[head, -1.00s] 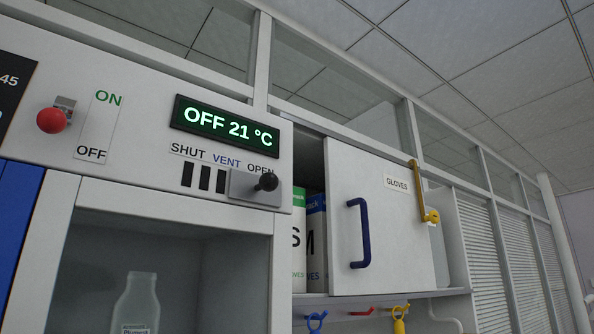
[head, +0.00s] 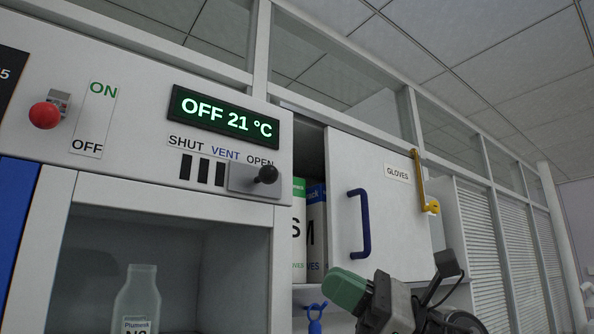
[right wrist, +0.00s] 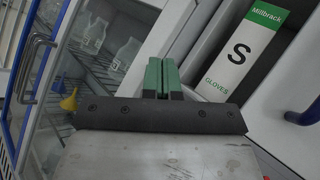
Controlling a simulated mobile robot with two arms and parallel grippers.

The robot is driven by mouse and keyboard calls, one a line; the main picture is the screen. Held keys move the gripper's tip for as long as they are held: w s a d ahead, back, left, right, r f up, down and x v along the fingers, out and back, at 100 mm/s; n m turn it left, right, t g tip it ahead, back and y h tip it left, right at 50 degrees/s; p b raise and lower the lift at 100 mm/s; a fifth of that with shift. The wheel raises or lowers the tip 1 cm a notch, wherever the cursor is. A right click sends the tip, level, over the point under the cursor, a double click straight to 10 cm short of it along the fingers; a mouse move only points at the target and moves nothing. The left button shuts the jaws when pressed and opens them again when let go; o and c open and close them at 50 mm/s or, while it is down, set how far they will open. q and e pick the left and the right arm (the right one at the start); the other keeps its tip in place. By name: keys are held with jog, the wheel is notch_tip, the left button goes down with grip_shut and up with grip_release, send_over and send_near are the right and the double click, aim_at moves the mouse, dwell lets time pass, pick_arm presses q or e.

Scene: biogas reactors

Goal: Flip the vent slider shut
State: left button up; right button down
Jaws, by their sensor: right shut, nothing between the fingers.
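The slider is not clearly visible there. My left gripper is not in view.
A display (head: 226,117) reads OFF 21 °C above the slider. A red knob (head: 44,115) marked ON/OFF is at left. The glove cabinet's sliding door (head: 385,215) with a blue handle (head: 360,222) stands right of the panel. A bottle (head: 137,300) stands in the chamber below.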

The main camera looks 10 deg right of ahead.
aim_at(277, 178)
jog(key=s+d+r+n+t+h, duration=0.1)
jog(key=s+d+r+n+h, duration=0.2)
jog(key=s+r, duration=0.3)
jog(key=s+d+r+n+t+h, duration=0.2)
jog(key=s+r+n+h, duration=0.3)
jog(key=r, duration=0.3)
jog(key=shift+s+d+h, duration=0.3)
jog(key=shift+s+d, duration=0.2)
jog(key=shift+s, duration=0.2)
jog(key=shift+f, duration=0.1)
jog(key=p+x, duration=0.1)
jog(key=x, duration=0.3)
jog(key=r+p+x, duration=0.1)
jog(key=p+x, duration=0.1)
jog(key=x, duration=0.3)
jog(key=p+x, duration=0.2)
jog(key=x, duration=0.2)
jog(key=shift+w+a+r, duration=0.2)
jog(key=shift+w+a, duration=0.1)
jog(key=shift+w, duration=0.05)
jog(key=shift+a, duration=0.15)
jog(key=shift+w+f, duration=0.1)
